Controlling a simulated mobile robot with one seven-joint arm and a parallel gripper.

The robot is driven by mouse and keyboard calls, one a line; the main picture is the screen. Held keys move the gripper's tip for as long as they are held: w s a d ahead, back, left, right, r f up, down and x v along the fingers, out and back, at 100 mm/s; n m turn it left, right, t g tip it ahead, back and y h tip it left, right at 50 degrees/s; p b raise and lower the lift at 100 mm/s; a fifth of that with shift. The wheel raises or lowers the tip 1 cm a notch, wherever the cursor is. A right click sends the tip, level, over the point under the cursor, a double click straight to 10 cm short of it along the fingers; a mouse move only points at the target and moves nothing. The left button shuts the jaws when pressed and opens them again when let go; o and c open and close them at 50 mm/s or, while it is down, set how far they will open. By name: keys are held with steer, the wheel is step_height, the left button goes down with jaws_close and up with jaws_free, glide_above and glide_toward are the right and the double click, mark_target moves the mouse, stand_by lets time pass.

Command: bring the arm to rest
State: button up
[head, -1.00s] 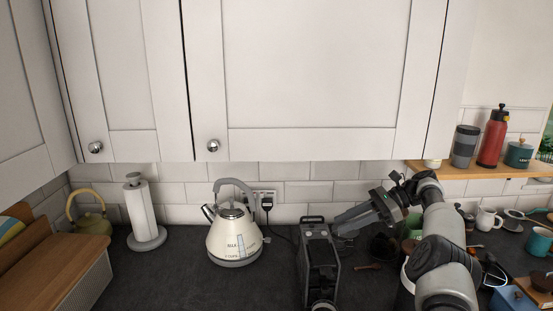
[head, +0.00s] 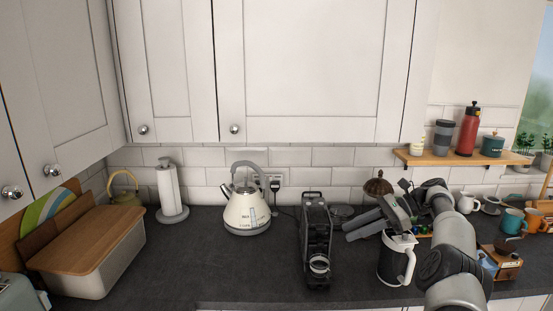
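My gripper (head: 364,225) is at the right of the middle in the head view, at the end of my bent arm. Its two grey fingers point left, above the worktop between the black coffee machine and the white-and-black jug. The fingers look slightly apart with nothing visible between them, but they are small here. My arm (head: 452,245) rises from the bottom edge at the right. The black coffee machine (head: 317,240) stands just left of the fingertips. The white-and-black jug (head: 397,258) stands just below and in front of my gripper in the picture.
A cream kettle (head: 246,212), paper towel roll (head: 169,190) and bread bin (head: 90,250) stand to the left. Mugs (head: 513,221) and a wooden grinder (head: 502,262) crowd the right. A wooden shelf (head: 462,159) holds bottles. The worktop (head: 215,270) is clear at the front left.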

steer(key=s+a+r+n+h, duration=0.3)
steer(key=a+r+n+h, duration=0.15)
steer(key=a+r, duration=0.6)
steer(key=s+a+r+n+h, duration=0.3)
steer(key=s+r+n, duration=0.1)
steer(key=s+r, duration=0.25)
steer(key=s+d+r+n+t+h, duration=0.1)
steer(key=s+r+n+t+h, duration=0.2)
steer(key=s, duration=1.2)
steer(key=s+d+f+n+t+h, duration=0.1)
steer(key=s+d+f+n, duration=0.1)
steer(key=s, duration=0.5)
steer(key=s+d+f+n+t+h, duration=0.1)
steer(key=s+f+n, duration=0.3)
steer(key=s, duration=0.3)
steer(key=shift+s+d+f+t, duration=0.2)
steer(key=shift+d+f+t, duration=0.15)
steer(key=shift+f, duration=0.4)
steer(key=shift+n, duration=0.25)
